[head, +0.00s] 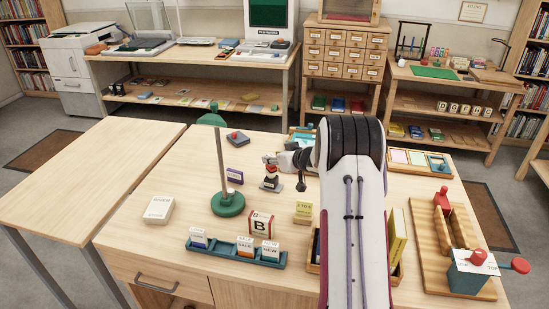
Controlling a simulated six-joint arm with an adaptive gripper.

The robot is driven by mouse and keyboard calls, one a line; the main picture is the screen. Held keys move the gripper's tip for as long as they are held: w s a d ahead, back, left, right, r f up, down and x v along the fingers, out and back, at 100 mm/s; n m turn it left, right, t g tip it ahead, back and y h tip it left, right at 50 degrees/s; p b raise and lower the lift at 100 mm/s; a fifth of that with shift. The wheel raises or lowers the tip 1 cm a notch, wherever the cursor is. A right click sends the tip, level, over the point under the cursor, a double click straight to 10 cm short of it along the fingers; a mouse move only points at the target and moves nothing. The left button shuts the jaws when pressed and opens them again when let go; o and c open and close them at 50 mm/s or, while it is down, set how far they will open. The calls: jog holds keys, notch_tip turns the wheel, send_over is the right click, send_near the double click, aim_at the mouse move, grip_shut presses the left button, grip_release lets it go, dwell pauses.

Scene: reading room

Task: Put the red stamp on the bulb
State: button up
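A small stamp with a red part and a dark base (271,181) stands on the table right of the green lamp. Another red-knobbed piece (235,135) sits on a dark blue block farther back. The green desk lamp (220,165) stands upright on a round base, its shade (211,119) at the top. I cannot make out a bulb; the shade may hide one.
A wooden holder (445,235) with red knobs stands right. My arm hides the table's middle. The left table (90,175) is bare.

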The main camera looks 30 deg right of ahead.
jog(key=shift+r, duration=0.15)
jog(key=shift+s+r, duration=0.4)
jog(key=shift+s, duration=0.2)
jog(key=v, duration=1)
jog(key=shift+s, duration=0.35)
jog(key=shift+r, duration=0.1)
jog(key=shift+r, duration=0.15)
